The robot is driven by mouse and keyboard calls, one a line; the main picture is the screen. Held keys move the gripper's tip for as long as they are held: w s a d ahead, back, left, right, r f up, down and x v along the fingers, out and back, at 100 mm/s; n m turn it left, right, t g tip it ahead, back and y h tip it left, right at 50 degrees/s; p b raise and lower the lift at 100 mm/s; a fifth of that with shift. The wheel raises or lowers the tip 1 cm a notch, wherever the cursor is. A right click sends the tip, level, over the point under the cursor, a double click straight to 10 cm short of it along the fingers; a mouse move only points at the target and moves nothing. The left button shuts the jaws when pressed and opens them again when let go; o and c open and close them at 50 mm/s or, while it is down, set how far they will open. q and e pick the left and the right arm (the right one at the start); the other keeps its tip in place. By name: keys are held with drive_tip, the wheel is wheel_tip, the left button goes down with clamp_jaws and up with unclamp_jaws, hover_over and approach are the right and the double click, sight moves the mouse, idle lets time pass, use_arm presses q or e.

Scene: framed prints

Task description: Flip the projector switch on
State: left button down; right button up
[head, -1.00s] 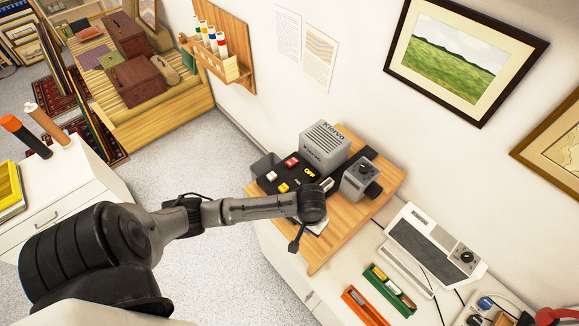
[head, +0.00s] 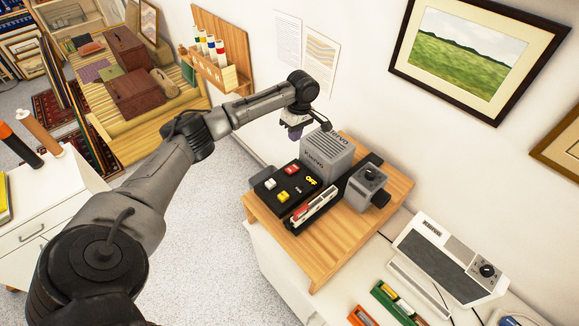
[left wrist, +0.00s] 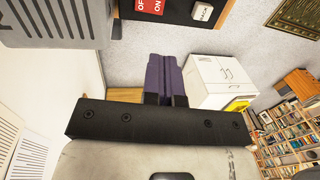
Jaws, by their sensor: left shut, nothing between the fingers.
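A black switch box (head: 284,190) sits on a wooden board. I cannot read which one is for the projector. My left gripper (head: 296,132) is raised beyond the box, near the wall, apart from the switches. Its purple fingers (left wrist: 165,78) are shut and empty. My right gripper is not in view.
A grey ribbed box (head: 326,156) stands right behind the switches, close to my left gripper. A grey knobbed device (head: 367,182) is to its right on the wooden board (head: 350,237). Framed prints hang on the wall.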

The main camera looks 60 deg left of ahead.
use_arm(q)
approach(288, 170)
drive_tip(key=f, duration=0.5)
drive_tip(key=shift+s+d+f+p, duration=0.2)
drive_tip(key=shift+s+f+p, duration=0.15)
drive_tip(key=shift+s+p, duration=0.05)
drive_tip(key=shift+s+f, duration=0.15)
drive_tip(key=shift+f, duration=0.75)
